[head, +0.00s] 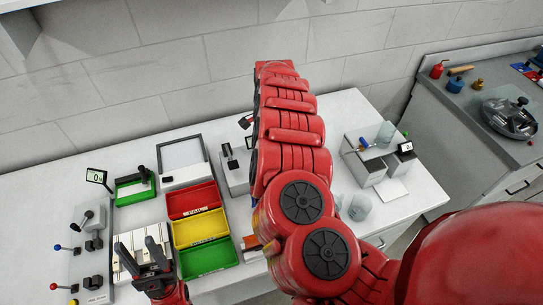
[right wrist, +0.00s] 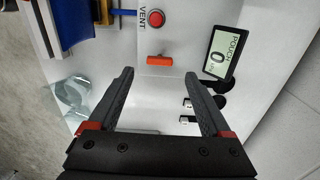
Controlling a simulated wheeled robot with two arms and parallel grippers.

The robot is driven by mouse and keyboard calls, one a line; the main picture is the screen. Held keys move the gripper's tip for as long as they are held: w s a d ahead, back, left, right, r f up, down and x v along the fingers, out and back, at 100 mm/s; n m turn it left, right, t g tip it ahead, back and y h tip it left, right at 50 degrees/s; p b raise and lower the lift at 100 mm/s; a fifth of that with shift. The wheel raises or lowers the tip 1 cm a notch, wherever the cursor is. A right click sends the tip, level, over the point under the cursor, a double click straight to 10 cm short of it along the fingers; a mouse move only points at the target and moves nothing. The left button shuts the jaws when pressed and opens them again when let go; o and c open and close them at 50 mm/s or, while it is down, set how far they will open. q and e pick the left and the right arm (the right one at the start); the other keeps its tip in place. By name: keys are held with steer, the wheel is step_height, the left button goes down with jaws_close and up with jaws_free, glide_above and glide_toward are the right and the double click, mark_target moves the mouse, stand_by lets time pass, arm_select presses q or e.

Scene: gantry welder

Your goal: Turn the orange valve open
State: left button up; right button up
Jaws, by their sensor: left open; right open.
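The orange valve (right wrist: 158,60) is a small orange handle lying crosswise on a pale panel in the right wrist view, below a red button (right wrist: 156,18) and near the word VENT. My right gripper (right wrist: 160,74) is open and empty. Its two dark fingertips appear on either side of and just below the valve, apart from it in the picture; the depth gap is hard to judge. In the head view my red right arm hides that gripper, and I cannot make out the valve. My left gripper (head: 139,243) is open at the lower left, over the bench.
A pouch display (right wrist: 219,52) stands right of the valve. Glass jars (right wrist: 70,95) are at the left. On the bench are red (head: 192,199), yellow (head: 201,228) and green (head: 208,257) bins and levers (head: 87,217). A grey device box (head: 372,165) stands right of my arm.

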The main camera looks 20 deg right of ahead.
step_height(320, 180, up, 12)
steer(key=b, duration=0.3)
stand_by(0.5)
